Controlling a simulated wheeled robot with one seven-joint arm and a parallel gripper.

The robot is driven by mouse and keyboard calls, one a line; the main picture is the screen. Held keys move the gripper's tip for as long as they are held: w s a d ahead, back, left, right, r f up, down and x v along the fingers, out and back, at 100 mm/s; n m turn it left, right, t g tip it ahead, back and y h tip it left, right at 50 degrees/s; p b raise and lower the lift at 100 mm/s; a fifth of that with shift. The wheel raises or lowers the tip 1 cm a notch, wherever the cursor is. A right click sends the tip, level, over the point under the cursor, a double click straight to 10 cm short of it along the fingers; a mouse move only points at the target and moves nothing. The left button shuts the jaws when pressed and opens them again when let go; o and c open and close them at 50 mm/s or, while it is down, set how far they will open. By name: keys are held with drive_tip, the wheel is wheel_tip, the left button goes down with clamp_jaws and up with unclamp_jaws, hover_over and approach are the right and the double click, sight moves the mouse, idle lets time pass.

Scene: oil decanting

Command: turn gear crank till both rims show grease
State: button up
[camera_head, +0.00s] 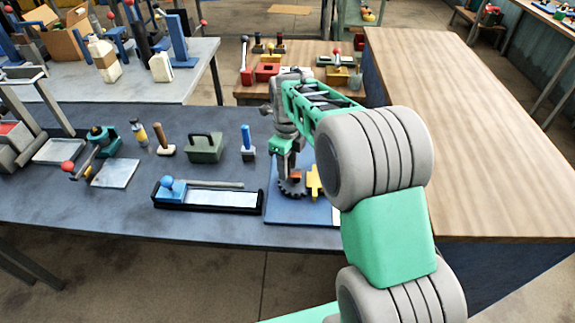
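A dark toothed gear (291,188) stands on a blue board (285,213) near the front edge of the dark grey table. A small orange-red part (296,175) shows at the gear's top, and I cannot tell if it is the crank's handle. A yellow upright piece (314,184) is just right of the gear, partly hidden by my arm. My gripper (284,172) points down over the gear. Its fingers are too small and dark to show whether they are open, or whether they touch the crank. A second gear and any grease on the rims cannot be made out.
A wooden-topped bench (480,130) is on the right. The table's front left is clear.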

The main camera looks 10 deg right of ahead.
clamp_jaws()
drive_tip(key=shift+n, duration=0.3)
idle(0.3)
